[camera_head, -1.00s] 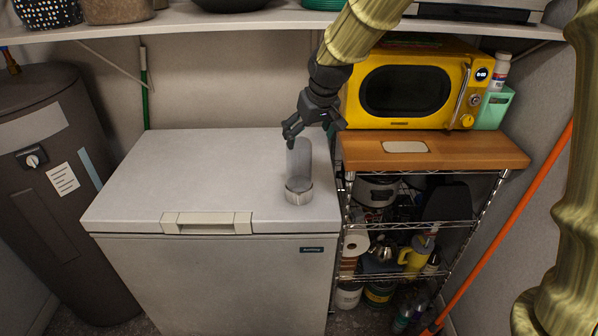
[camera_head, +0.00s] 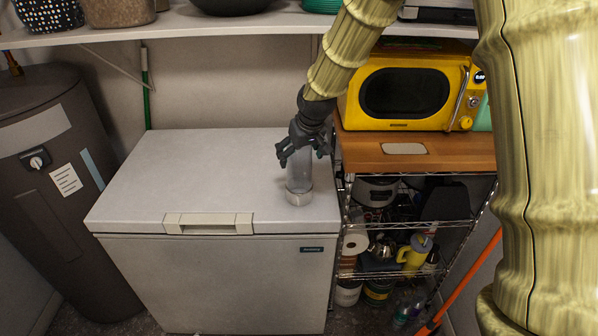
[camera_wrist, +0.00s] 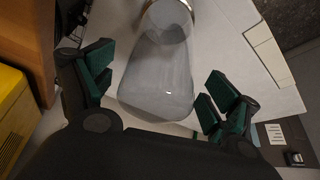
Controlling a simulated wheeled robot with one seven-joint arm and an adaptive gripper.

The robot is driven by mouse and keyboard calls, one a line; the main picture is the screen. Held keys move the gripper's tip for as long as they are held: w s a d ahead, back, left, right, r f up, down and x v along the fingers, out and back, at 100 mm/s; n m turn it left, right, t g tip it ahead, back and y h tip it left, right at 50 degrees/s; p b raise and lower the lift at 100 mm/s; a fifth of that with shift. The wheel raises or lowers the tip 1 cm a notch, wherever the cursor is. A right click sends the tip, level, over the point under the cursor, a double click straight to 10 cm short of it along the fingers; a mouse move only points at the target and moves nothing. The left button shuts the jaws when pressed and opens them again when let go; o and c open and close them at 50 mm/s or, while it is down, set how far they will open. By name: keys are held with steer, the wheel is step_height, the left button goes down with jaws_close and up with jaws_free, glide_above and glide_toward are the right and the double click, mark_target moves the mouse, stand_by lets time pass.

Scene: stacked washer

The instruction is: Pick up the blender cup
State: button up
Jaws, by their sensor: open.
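The blender cup (camera_head: 300,183) is a clear, greyish cup with a pale ring at its base. It stands upright near the right edge of the white chest freezer's lid. My gripper (camera_head: 302,160) is open and over the cup's upper part, hiding some of it in the head view. In the wrist view the cup (camera_wrist: 160,85) lies between the two green-padded fingers of my gripper (camera_wrist: 160,92). Gaps show between the cup and both fingers, so they do not appear to grip it.
The white chest freezer (camera_head: 190,170) has a clear lid to the cup's left. A wire shelf rack with a wooden top (camera_head: 450,152) and a yellow microwave (camera_head: 408,90) stands close on the right. A wall shelf (camera_head: 190,24) runs above.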

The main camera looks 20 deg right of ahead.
steer(key=shift+x, duration=1)
steer(key=c, duration=1.6)
steer(key=shift+c, duration=0.3)
steer(key=shift+r, duration=0.1)
